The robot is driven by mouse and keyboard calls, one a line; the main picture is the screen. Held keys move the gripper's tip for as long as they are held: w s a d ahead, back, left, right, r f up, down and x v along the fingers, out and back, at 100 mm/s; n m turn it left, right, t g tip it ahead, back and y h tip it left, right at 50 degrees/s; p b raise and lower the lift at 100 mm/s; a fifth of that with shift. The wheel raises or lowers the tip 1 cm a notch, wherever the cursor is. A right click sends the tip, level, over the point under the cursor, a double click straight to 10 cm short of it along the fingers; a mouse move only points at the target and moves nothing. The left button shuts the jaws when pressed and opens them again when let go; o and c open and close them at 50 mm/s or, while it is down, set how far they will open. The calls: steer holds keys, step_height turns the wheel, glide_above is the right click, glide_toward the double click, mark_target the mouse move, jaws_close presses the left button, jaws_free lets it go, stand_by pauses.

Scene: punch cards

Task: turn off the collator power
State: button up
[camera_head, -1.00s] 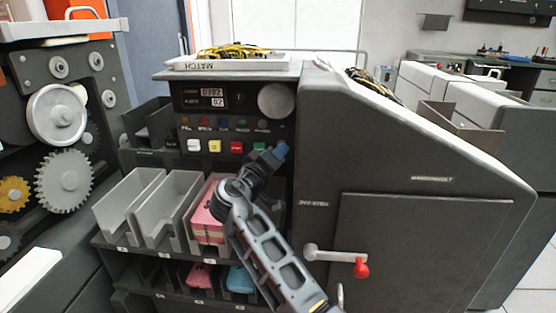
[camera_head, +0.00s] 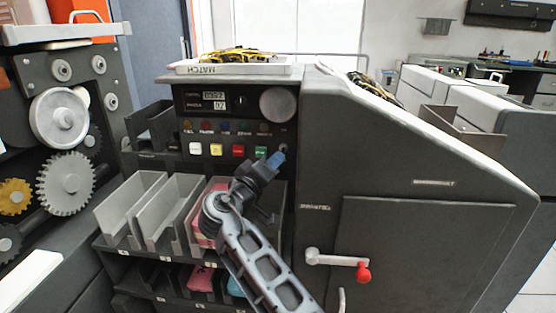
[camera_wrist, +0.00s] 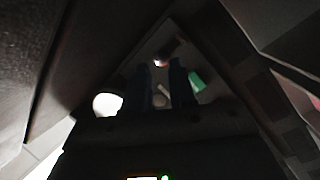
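The collator's control panel (camera_head: 222,126) faces me with a row of white, yellow, red and green buttons. A small switch (camera_head: 283,148) sits at the panel's right end, beside the green button (camera_head: 260,153) and below the round dial (camera_head: 277,103). My gripper (camera_head: 277,160) is at this corner, its blue fingertips just below the switch and partly over it. In the wrist view, the two dark fingers (camera_wrist: 161,88) stand apart, with a small pale lever (camera_wrist: 160,98) showing between them. Contact cannot be told. The green button also shows there (camera_wrist: 197,81).
Grey card trays (camera_head: 133,208) stand below the panel, one with pink cards (camera_head: 201,225). A gear machine (camera_head: 66,183) stands at left. A white tray (camera_head: 228,69) with wires lies on top.

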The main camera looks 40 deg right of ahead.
steer(key=shift+v, duration=2.2)
